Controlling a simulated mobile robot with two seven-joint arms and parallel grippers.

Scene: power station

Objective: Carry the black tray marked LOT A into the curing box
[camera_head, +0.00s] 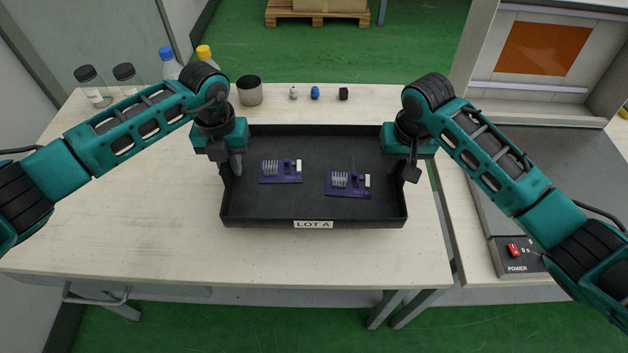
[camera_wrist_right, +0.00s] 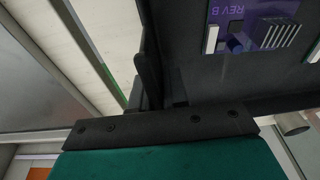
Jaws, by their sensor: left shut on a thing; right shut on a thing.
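The black tray (camera_head: 312,211) marked LOT A is over the middle of the pale table, level as far as I can see. Whether it touches the tabletop is unclear. Two purple circuit boards (camera_head: 281,171) (camera_head: 348,184) lie flat in it. My left gripper (camera_head: 231,166) is shut on the tray's left wall, and my right gripper (camera_head: 411,168) is shut on its right wall. The right wrist view shows the tray floor (camera_wrist_right: 205,75) and a board marked REV B (camera_wrist_right: 262,25). The curing box (camera_head: 545,50), with an orange window, appears to stand at the upper right; its inside is largely out of view.
Behind the tray stand a metal cup (camera_head: 249,91), several small parts (camera_head: 315,93) and several bottles (camera_head: 93,86). A grey surface (camera_head: 560,165) with a red POWER switch (camera_head: 514,249) is at the right, beyond a gap. The table's front (camera_head: 200,255) is clear.

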